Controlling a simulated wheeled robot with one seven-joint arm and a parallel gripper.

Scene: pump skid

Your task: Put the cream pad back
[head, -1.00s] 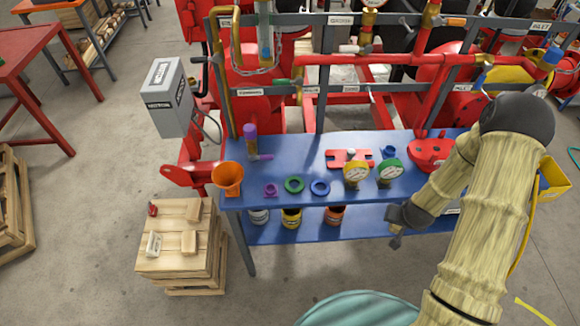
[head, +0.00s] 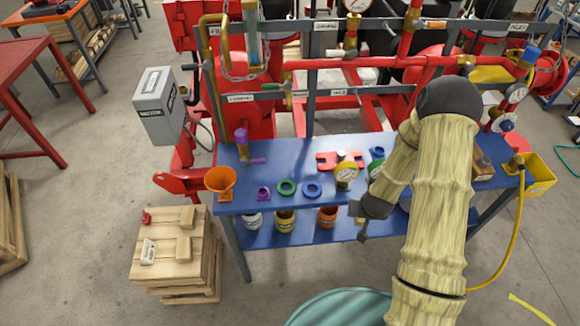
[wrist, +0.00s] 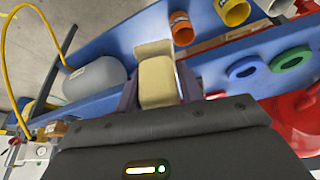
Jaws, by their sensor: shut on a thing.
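My gripper (wrist: 157,88) is shut on a cream pad (wrist: 157,82), a pale block between the two dark fingers in the wrist view. A paler flat part shows just beyond it; I cannot tell whether it belongs to the pad. A wooden crate (head: 165,272) stands at the lower left, well apart from my gripper. On its top lie tan blocks (head: 184,247), a white piece (head: 148,251) and a small red piece (head: 146,217).
A teal round top (head: 340,306) is in front. Floor between crate and bench is clear.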

